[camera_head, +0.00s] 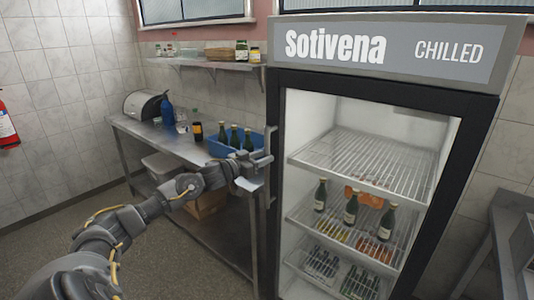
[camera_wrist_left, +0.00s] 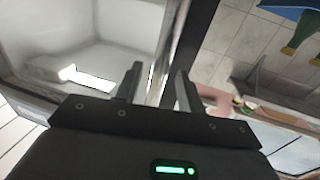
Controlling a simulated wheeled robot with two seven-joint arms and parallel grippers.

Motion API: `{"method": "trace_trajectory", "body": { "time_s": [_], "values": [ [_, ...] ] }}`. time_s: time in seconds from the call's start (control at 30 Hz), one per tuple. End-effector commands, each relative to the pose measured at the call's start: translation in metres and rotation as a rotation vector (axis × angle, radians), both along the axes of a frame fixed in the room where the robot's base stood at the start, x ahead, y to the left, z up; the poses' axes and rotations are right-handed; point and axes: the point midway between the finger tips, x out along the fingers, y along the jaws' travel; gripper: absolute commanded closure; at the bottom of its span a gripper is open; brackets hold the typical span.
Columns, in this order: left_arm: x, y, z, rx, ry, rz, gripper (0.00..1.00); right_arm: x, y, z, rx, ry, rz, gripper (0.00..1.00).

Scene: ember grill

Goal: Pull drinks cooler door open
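The drinks cooler (camera_head: 385,50) stands at the right, with a "Sotivena CHILLED" sign on top. Its black-framed glass door (camera_head: 455,190) looks closed. A pale upright handle (camera_head: 272,190) runs along the door's left edge. In the left wrist view the fingers of the left gripper (camera_wrist_left: 159,78) are apart. The shiny handle bar (camera_wrist_left: 166,50) passes between them, with a gap showing on each side. Whether a finger touches it I cannot tell. My right gripper is not in view.
A steel table (camera_head: 150,132) left of the cooler holds a blue crate (camera_head: 217,148) of green bottles, close behind my left gripper. A wall shelf (camera_head: 210,65) is above it. Another metal table (camera_head: 515,225) stands at the right edge. Floor (camera_head: 150,265) is clear in front.

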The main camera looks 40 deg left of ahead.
Motion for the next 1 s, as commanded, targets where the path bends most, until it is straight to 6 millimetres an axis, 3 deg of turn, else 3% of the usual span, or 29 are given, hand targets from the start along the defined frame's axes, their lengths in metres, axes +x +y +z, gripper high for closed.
{"method": "trace_trajectory", "body": {
  "time_s": [0.23, 0.57, 0.9, 1.0],
  "values": [
    [0.022, -0.003, 0.001, 0.0, -0.001, 0.001, 0.61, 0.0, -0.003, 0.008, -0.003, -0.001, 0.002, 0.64],
    [0.025, -0.004, -0.001, 0.0, 0.0, 0.0, 0.61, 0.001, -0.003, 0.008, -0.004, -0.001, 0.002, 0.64],
    [0.025, -0.004, -0.001, 0.0, 0.0, 0.0, 1.0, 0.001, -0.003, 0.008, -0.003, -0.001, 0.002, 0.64],
    [0.025, -0.004, -0.001, 0.0, 0.0, 0.0, 1.0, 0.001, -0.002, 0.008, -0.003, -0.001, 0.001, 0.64]
  ]
}}
